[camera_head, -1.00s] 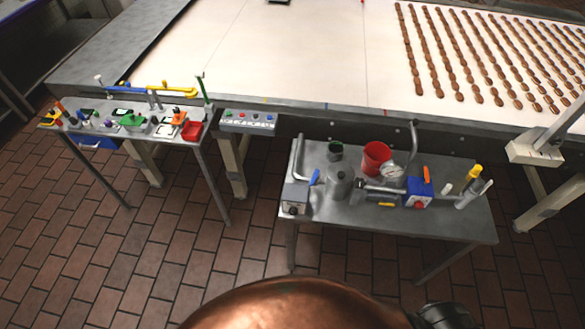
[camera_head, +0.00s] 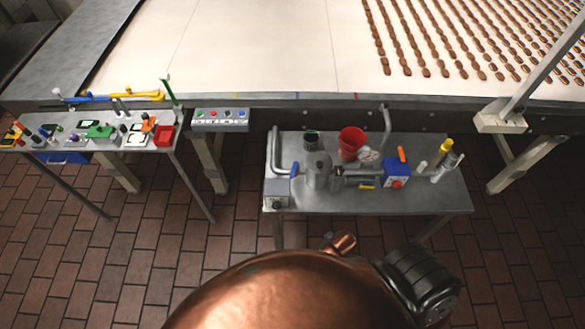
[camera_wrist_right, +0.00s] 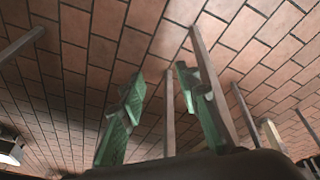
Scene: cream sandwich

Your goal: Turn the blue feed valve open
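A small blue lever handle (camera_head: 294,170), which looks like the feed valve's, stands upright on the pipework at the left of the metal side table (camera_head: 350,200). It is beside a grey cylindrical vessel (camera_head: 318,172). The lever is small here, so its exact setting is hard to tell. My right gripper (camera_wrist_right: 158,82) shows in the right wrist view with its two green fingers apart and nothing between them. It is over brick floor and table legs, away from the lever. My left gripper is not in view.
The side table also holds a red cup (camera_head: 351,143), a gauge (camera_head: 369,157), a blue box (camera_head: 396,174) with an orange handle, and yellow-topped bottles. A tool table (camera_head: 95,140) stands left. A conveyor (camera_head: 250,50) runs behind.

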